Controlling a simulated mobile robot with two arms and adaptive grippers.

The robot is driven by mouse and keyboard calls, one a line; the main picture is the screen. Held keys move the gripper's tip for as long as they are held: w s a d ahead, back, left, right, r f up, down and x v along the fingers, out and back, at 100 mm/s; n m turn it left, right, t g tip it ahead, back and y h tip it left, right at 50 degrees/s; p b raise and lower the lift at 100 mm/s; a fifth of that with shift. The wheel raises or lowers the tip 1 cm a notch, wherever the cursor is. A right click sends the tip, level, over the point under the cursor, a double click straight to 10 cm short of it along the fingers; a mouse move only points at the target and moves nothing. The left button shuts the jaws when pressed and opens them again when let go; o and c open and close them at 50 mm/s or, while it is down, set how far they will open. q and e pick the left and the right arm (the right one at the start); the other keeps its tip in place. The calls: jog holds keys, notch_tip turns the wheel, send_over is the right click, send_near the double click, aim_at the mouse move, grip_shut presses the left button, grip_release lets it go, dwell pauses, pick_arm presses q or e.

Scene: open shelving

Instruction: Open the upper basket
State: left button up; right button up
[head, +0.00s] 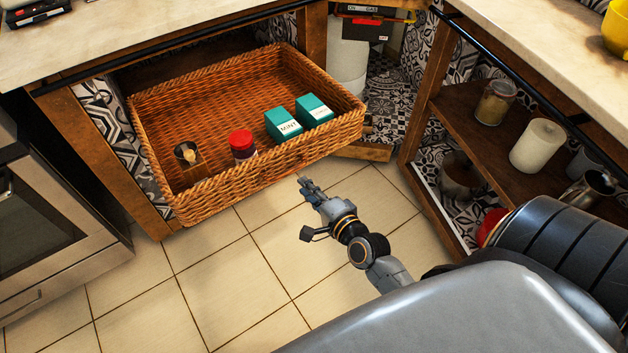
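The upper basket (290,167) is a brown wicker basket under the counter, pulled out so that it juts over the tiled floor. Inside it are two teal boxes (283,125), a red-lidded jar (242,146) and a small dark jar (186,152). My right gripper (310,188) is in front of the basket's front wall, close to its lower edge on the right. I cannot tell whether it touches the wicker. Its fingers are small and partly overlap, so their opening is unclear. My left gripper is not in view.
An oven (50,235) stands at the left. Open shelving (480,125) with jars and a white candle-like cylinder (538,146) is at the right. A countertop (150,35) runs above the basket. The tiled floor (215,275) in front is clear.

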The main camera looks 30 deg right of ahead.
jog(key=v, duration=0.3)
jog(key=shift+a, duration=0.1)
dwell(0.4)
